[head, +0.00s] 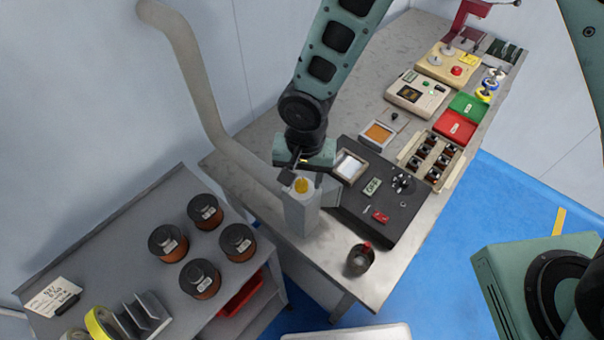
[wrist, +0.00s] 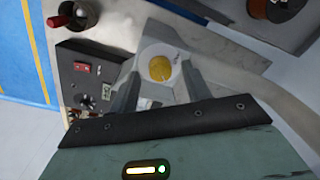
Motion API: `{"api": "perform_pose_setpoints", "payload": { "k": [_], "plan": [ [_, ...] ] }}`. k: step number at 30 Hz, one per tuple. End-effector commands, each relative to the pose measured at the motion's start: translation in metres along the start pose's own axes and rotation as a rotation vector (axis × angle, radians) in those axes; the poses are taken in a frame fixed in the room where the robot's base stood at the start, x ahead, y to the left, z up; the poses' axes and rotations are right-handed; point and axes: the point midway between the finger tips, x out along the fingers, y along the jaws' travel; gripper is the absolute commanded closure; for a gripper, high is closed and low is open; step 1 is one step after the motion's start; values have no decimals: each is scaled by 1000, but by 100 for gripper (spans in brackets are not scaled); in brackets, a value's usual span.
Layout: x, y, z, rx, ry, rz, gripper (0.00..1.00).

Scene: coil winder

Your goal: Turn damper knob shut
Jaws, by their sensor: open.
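The damper knob is a round yellow disc (head: 301,186) on top of an upright light grey box (head: 300,213) at the table's left front corner. In the wrist view the yellow knob (wrist: 160,68) sits on a pale round plate with small dark marks beside it. My gripper (head: 302,179) is over the box top, pointing down. In the wrist view my gripper (wrist: 160,75) is open, with one finger on each side of the knob. I cannot tell whether the fingers touch it. The knob's lower part is hidden.
A beige duct (head: 205,95) runs down the wall to the box. A dark cup with a red-topped item (head: 361,260) stands at the table's front edge. A black panel (head: 400,220) lies right of the box. Several copper coils (head: 168,242) stand on the lower left bench.

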Motion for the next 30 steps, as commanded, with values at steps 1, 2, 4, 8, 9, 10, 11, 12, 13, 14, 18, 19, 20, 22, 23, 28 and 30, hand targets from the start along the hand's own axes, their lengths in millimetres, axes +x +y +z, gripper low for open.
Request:
{"api": "perform_pose_setpoints", "payload": {
  "k": [1,2,4,8,9,10,11,12,13,14,18,19,20,22,23,28,30],
  "plan": [
    [3,0,0,-1,-1,1,52],
    [5,0,0,-1,0,0,52],
    [7,0,0,0,0,-1,52],
    [9,0,0,0,0,-1,52],
    [9,0,0,0,0,-1,52],
    [9,0,0,0,1,-1,52],
    [9,0,0,0,1,-1,52],
    [9,0,0,0,1,-1,52],
    [9,0,0,0,1,-1,57],
    [9,0,0,0,1,-1,66],
    [9,0,0,0,1,-1,97],
    [9,0,0,0,0,-1,97],
    [9,0,0,0,0,-1,97],
    [9,0,0,-2,0,-1,97],
    [9,0,0,-3,0,-1,96],
    [9,0,0,-35,-1,-2,96],
    [9,0,0,-63,-2,-2,96]
  ]
}}
